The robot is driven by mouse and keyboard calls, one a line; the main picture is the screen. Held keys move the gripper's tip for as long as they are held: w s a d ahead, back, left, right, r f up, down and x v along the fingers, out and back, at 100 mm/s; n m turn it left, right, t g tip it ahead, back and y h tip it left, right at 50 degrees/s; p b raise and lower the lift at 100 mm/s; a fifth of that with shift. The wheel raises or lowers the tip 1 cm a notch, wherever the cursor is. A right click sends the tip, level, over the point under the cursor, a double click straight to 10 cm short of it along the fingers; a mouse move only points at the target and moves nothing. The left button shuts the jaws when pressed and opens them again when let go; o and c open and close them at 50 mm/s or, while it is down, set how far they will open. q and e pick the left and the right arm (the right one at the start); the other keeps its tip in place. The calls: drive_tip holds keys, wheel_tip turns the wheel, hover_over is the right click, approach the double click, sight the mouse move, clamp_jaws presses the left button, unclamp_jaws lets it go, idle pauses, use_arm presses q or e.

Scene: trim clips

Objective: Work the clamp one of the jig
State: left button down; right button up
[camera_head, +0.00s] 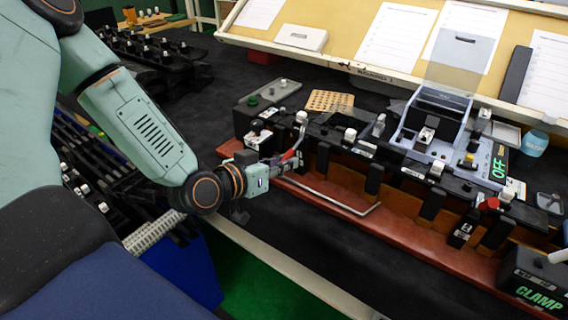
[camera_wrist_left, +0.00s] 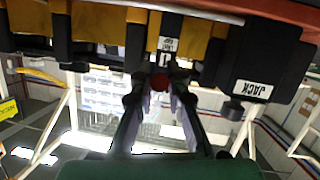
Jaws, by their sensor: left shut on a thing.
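The jig (camera_head: 345,196) is a long reddish-brown base with orange and black blocks along it. My left gripper (camera_head: 284,165) is at its left front end, beside a red clamp handle (camera_head: 292,152). I take this as clamp one; the fingers partly hide the knob. Another clamp with a red knob (camera_head: 489,204) stands at the jig's right. My right gripper is not in view.
A grey rod (camera_head: 335,200) runs along the jig's front. A box marked CLAMP (camera_head: 538,283) stands at the lower right, and a JACK block (camera_wrist_left: 252,88) is near the gripper. A grey device reading OFF (camera_head: 498,168) is behind. The dark table (camera_head: 310,240) is clear in front.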

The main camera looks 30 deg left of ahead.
use_arm(q)
drive_tip(key=shift+s+d+f, duration=0.1)
drive_tip(key=shift+s+f, duration=0.15)
drive_tip(key=shift+f, duration=0.05)
drive_tip(key=c, duration=1.7)
unclamp_jaws()
drive_tip(key=o, duration=0.4)
drive_tip(key=shift+r, duration=0.2)
drive_tip(key=shift+w, duration=0.15)
drive_tip(key=shift+r, duration=5)
